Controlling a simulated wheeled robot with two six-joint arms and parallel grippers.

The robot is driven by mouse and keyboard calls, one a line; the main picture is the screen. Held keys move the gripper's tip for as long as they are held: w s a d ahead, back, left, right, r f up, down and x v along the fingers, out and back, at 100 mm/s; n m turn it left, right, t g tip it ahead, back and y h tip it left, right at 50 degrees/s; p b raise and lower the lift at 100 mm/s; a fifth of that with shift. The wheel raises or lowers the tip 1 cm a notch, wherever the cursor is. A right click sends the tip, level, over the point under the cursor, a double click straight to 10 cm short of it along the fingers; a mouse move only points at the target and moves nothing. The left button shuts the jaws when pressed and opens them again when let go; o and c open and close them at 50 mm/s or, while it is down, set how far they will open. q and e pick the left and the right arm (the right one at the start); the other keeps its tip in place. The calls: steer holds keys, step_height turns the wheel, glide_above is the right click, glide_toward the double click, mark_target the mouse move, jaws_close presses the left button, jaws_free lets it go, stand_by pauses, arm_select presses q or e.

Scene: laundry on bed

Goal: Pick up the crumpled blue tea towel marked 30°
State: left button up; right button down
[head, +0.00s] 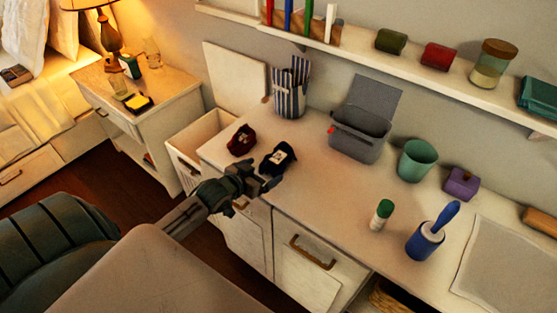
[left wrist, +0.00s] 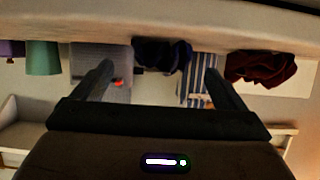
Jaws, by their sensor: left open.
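The crumpled dark blue tea towel (head: 284,154) lies on the white counter, with a small white label showing on it. The mark on the label is too small to read. My left gripper (head: 263,181) is open and empty at the counter's front edge, just short of the towel. In the left wrist view, which appears upside down, the blue towel (left wrist: 160,54) lies ahead between the two spread fingers (left wrist: 158,76), apart from them. My right gripper is not in view.
A crumpled dark red cloth (head: 241,140) lies just left of the blue towel. Behind stand a striped bag (head: 290,92) and a grey bin (head: 361,132). A green cup (head: 417,160), a green-capped bottle (head: 381,215) and a lint roller (head: 427,242) stand to the right.

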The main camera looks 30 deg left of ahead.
mark_target(274, 164)
arm_select(q)
steer(key=shift+p+x, duration=0.6)
steer(key=shift+x, duration=2.85)
steer(key=shift+r, duration=0.2)
steer(key=c, duration=1.1)
